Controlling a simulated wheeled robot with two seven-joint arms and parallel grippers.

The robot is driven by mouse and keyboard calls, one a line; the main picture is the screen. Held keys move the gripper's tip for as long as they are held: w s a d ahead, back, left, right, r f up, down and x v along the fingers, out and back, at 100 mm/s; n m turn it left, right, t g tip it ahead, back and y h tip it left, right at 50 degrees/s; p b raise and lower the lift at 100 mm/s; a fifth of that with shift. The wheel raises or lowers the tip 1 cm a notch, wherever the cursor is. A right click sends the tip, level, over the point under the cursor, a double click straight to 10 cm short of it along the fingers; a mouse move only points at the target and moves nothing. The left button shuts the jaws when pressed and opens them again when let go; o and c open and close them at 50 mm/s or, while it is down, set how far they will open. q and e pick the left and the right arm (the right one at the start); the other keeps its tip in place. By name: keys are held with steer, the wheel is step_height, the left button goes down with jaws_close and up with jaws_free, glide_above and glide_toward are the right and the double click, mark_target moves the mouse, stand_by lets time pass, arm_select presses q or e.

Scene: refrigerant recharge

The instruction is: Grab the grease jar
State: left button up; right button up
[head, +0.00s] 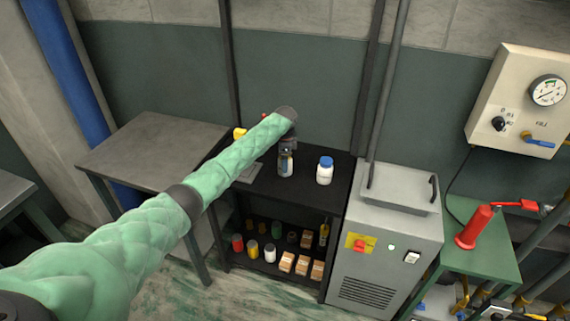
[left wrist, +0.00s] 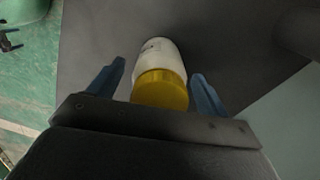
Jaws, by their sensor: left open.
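A white jar with a yellow lid (left wrist: 160,88) is in the left wrist view. It is the likely grease jar, though its label is too blurred to read. It lies in line with the gap between the blue fingers of my left gripper (left wrist: 158,92), which are apart on either side of the lid with no clear contact. In the head view, my left gripper (head: 288,146) is over the black shelf top (head: 310,198). A yellow item (head: 239,133) shows beside my forearm, mostly hidden; I cannot tell whether it is the same jar. My right gripper is out of view.
A dark-capped bottle (head: 285,166) stands just below my left gripper, and a blue-capped white bottle (head: 325,171) stands to its right. The lower shelf holds several cans and small boxes (head: 287,262). A grey machine (head: 387,238) adjoins on the right. The left table (head: 150,150) is bare.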

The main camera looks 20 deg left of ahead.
arm_select(q)
steer(key=shift+c, duration=0.2)
steer(key=c, duration=1.2)
